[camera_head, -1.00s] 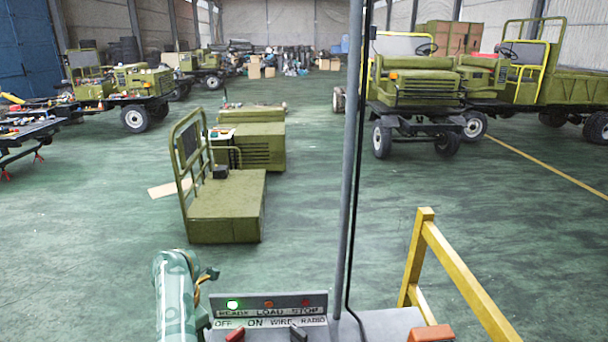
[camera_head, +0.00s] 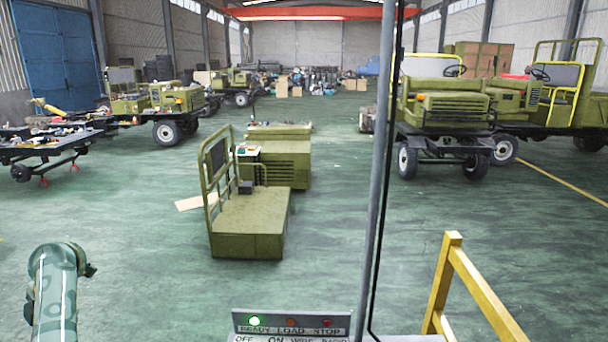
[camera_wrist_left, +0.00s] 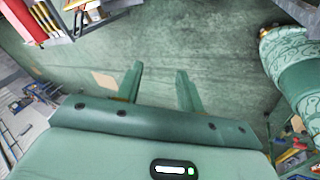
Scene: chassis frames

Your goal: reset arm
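My left gripper (camera_wrist_left: 160,85) shows in the left wrist view with its two fingers apart and nothing between them. Green floor (camera_wrist_left: 210,45) lies beyond the fingertips, with clear space around them. In the head view, a green patterned link of my left arm (camera_head: 55,290) rises at the lower left, and the left gripper itself is out of that picture. My right arm and right gripper show in neither current view.
A control panel (camera_head: 290,322) with a lit green lamp is at the bottom centre. A grey pole (camera_head: 378,190) and yellow rail (camera_head: 480,285) stand right of it. An olive platform cart (camera_head: 248,222) is ahead.

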